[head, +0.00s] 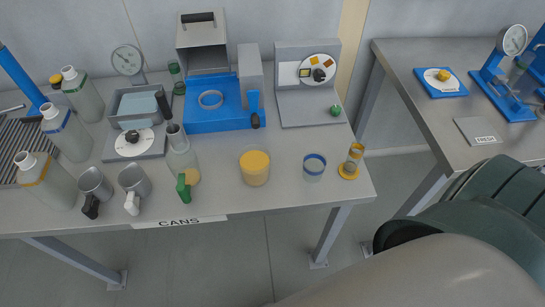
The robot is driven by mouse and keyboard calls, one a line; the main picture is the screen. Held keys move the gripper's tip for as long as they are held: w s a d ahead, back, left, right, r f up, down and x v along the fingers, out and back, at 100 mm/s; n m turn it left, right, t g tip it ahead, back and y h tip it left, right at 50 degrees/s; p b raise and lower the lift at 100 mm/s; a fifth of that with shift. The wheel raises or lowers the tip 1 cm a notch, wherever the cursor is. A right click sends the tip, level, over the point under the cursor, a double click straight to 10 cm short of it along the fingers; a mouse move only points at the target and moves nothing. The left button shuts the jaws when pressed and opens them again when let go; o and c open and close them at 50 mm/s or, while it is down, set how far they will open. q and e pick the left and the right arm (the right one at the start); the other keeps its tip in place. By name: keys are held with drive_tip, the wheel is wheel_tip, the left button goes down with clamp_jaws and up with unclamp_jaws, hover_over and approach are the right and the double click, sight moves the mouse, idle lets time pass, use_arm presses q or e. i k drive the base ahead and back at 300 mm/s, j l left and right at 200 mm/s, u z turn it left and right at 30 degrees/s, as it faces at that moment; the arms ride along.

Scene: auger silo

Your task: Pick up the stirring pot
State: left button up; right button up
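No vessel in the head view is clearly marked as the stirring pot, and I cannot tell which one it is. Two grey metal mugs stand at the table's front left, one with a black handle (95,184) and one with a white handle (134,182). To their right is a translucent vessel (182,160) with a green handle. A tub with yellow contents (255,168) stands mid-table, and a clear cup with a blue rim (314,167) is to its right. Neither of my grippers is in view; what they hold is hidden.
Several capped bottles (69,132) crowd the table's left end. A grey dial device (134,118), a blue-based machine (218,117) and a grey panel stand (292,84) line the back. A small yellow-ended hourglass-like piece (352,161) is near the right edge. A second table (425,80) stands right.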

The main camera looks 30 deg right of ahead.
sight(254, 160)
drive_tip(key=i+l+z, duration=0.1)
drive_tip(key=z, duration=0.7)
drive_tip(key=i+j, duration=0.05)
